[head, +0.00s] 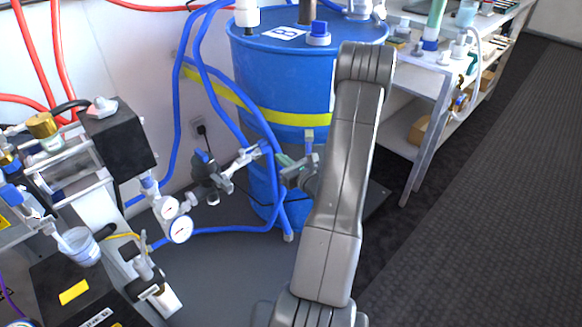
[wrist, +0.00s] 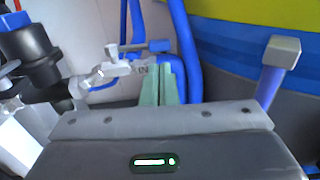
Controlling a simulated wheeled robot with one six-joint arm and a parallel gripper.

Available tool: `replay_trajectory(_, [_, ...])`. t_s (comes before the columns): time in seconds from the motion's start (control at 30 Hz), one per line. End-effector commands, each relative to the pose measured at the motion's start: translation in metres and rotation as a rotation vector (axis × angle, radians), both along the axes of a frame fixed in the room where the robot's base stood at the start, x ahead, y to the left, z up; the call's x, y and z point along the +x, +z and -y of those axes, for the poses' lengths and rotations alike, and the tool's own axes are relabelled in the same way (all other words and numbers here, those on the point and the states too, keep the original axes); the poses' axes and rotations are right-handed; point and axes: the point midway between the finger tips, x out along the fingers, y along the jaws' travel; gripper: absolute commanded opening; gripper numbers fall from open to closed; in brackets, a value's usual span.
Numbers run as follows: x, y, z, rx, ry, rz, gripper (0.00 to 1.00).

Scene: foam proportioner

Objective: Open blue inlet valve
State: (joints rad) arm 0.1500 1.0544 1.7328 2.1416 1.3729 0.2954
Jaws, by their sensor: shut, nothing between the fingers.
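The inlet valve (head: 240,160) is a small silver fitting with a lever that ends in a blue tip, in front of the blue drum. In the wrist view the valve (wrist: 105,75) is left of centre, and its lever (wrist: 135,49) runs roughly level to the blue tip on the right. My gripper (head: 283,160) is just right of the valve in the head view. Its pale green fingers (wrist: 160,72) are shut together and empty, with their tips just below the blue tip. I cannot tell whether they touch it.
A blue drum (head: 275,80) with a yellow band stands behind my arm. Blue hoses (head: 185,90) loop around the valve. A black fitting (wrist: 32,55) with a blue cap is at the left. Gauges (head: 180,229) and the pump assembly (head: 118,145) are further left. A workbench (head: 420,80) stands at the right.

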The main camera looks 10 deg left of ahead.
Motion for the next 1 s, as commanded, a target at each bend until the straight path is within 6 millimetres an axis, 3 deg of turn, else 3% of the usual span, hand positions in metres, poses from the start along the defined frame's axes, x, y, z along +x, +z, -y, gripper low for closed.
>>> replay_trajectory(0.1, [0.017, 0.0, -0.02, -0.001, 0.004, 0.002, 0.0])
replay_trajectory(0.33, [0.04, -0.001, -0.043, 0.001, 0.002, 0.001, 0.0])
replay_trajectory(1.0, [0.056, -0.002, -0.057, 0.001, 0.001, 0.002, 0.0])
